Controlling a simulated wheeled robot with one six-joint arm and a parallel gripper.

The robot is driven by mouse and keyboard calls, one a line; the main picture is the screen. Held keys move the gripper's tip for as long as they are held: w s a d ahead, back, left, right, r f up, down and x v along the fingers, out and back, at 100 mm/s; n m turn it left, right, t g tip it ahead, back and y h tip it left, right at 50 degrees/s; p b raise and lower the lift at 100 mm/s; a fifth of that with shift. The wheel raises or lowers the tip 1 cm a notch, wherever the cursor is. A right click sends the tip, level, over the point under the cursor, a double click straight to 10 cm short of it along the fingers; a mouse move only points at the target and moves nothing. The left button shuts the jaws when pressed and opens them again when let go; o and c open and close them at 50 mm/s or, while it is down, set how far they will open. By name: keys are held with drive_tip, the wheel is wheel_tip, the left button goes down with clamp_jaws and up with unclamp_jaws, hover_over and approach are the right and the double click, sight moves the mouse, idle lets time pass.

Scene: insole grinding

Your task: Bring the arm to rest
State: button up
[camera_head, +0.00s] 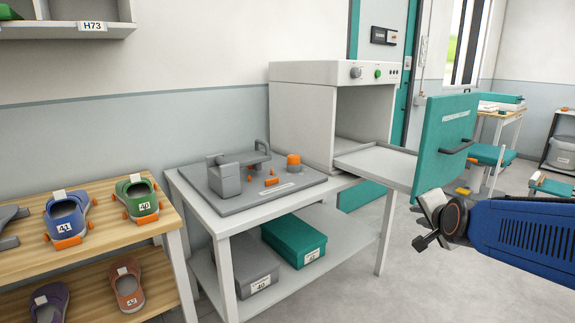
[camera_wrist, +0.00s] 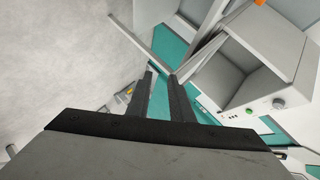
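My gripper (camera_wrist: 160,76) shows in the wrist view as two dark fingers with a gap between them. It is open, and I see nothing held in the gap. In the head view my blue arm reaches in from the right edge, its wrist end (camera_head: 432,216) in front of the lower edge of the teal machine door (camera_head: 446,138). Whether the wrist touches the door cannot be told.
The white machine (camera_head: 300,110) stands open and empty; its box also shows in the wrist view (camera_wrist: 240,75). A grey fixture plate (camera_head: 208,199) lies on the white table. A wooden rack (camera_head: 120,243) with shoes stands left. Grey floor (camera_head: 335,280) is free in front.

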drive_tip(key=s+a+f+n+g, duration=0.2)
drive_tip(key=s+f+n, duration=0.1)
drive_tip(key=s, duration=0.6)
drive_tip(key=s+a+f+n+g+y, duration=0.1)
drive_tip(key=s+a+f+n+g, duration=0.1)
drive_tip(key=s+n, duration=0.4)
drive_tip(key=s+a+f+n+g, duration=0.2)
drive_tip(key=s+f+n+g, duration=0.1)
drive_tip(key=s, duration=0.9)
drive_tip(key=shift+s+a+f+n+g+y, duration=0.2)
drive_tip(key=shift+a+f+n+g+y, duration=0.1)
drive_tip(key=shift+f+n, duration=0.45)
